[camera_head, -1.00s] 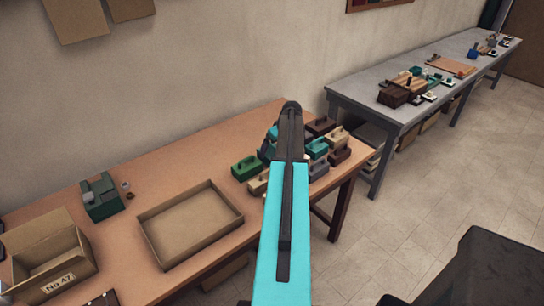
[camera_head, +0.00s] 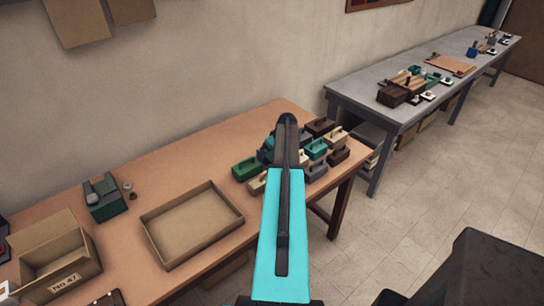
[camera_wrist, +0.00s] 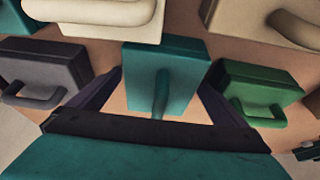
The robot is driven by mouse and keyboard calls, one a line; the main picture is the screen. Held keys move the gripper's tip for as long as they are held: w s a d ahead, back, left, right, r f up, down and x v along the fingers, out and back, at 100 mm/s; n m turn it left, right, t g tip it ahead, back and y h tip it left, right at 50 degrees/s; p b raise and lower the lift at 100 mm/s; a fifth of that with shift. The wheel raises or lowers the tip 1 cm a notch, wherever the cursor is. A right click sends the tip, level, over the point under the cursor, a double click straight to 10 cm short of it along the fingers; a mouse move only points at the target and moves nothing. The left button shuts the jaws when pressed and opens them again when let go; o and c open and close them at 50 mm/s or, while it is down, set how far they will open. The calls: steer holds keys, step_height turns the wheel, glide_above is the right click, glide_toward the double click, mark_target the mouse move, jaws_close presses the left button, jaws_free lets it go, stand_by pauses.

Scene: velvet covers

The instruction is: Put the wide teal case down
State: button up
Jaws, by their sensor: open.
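In the wrist view a teal case (camera_wrist: 190,90) with a bar handle rests on the brown table, seen from above. My gripper (camera_wrist: 160,95) is open, its dark fingers apart on either side of this case. Whether they touch it I cannot tell. In the head view my arm hides the gripper and part of the case group. One teal case (camera_head: 316,148) shows right of the arm and a bit of another (camera_head: 266,155) left of it. I cannot tell which is the one between my fingers.
Close around it are a green case (camera_wrist: 258,92), a grey case (camera_wrist: 45,72) and cream cases (camera_wrist: 105,15). A shallow tray (camera_head: 157,241), an open cardboard box (camera_head: 92,268) and a green device (camera_head: 105,200) stand left on the table. A grey bench (camera_head: 430,60) is behind right.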

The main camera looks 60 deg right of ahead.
stand_by(0.3)
steer(key=c, duration=1.4)
steer(key=shift+o, duration=0.2)
steer(key=shift+r, duration=0.15)
steer(key=shift+r+b, duration=1.9)
steer(key=shift+r, duration=3)
